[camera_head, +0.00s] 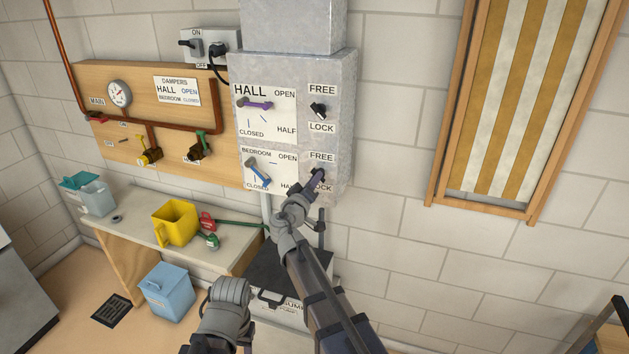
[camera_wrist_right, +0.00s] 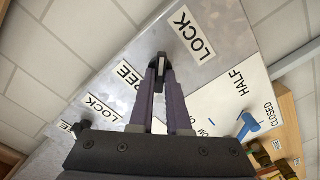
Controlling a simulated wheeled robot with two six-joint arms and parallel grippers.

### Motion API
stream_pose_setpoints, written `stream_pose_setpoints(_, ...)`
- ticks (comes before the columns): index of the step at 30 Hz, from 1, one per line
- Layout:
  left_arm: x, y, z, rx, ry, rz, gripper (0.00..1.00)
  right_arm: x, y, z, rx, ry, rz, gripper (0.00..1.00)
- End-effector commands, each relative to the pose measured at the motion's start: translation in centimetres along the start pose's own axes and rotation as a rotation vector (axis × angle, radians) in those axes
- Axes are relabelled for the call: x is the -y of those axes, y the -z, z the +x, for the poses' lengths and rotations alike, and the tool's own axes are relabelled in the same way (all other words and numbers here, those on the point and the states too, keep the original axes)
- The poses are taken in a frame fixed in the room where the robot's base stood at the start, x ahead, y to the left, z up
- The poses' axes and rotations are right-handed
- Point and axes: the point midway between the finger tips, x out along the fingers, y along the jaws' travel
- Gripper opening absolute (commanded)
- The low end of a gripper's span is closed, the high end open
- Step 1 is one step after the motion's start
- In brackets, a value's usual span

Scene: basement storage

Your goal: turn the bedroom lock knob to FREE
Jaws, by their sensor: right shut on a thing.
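The bedroom lock knob (camera_wrist_right: 160,62) is small and dark and sits on the grey metal box between its FREE (camera_wrist_right: 130,75) and LOCK (camera_wrist_right: 192,36) labels. My right gripper (camera_head: 318,178) reaches up to it from below, and its two fingers are shut on the knob in the right wrist view (camera_wrist_right: 163,72). The fingers cover much of the knob, so I cannot tell its exact pointing. In the head view the gripper partly hides the lower LOCK label (camera_head: 323,187).
The blue bedroom lever (camera_head: 260,175) is close left of my gripper, with the purple hall lever (camera_head: 257,104) above. The hall lock knob (camera_head: 318,110) is directly above too.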

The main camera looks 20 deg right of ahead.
Motion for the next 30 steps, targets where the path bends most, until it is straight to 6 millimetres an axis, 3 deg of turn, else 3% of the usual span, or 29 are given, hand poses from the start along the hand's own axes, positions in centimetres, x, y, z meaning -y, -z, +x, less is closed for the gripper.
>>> stream_pose_setpoints(11, 0.00, 0.00, 0.04, 0.000, 0.000, 0.000, 0.50, 0.06, 0.00, -0.02, 0.000, 0.001, -0.109, 0.00)
stream_pose_setpoints(30, -0.02, 0.01, 0.19, 0.000, 0.000, 0.000, 0.50, 0.22, -0.08, -0.03, 0.000, 0.001, -0.694, 0.00)
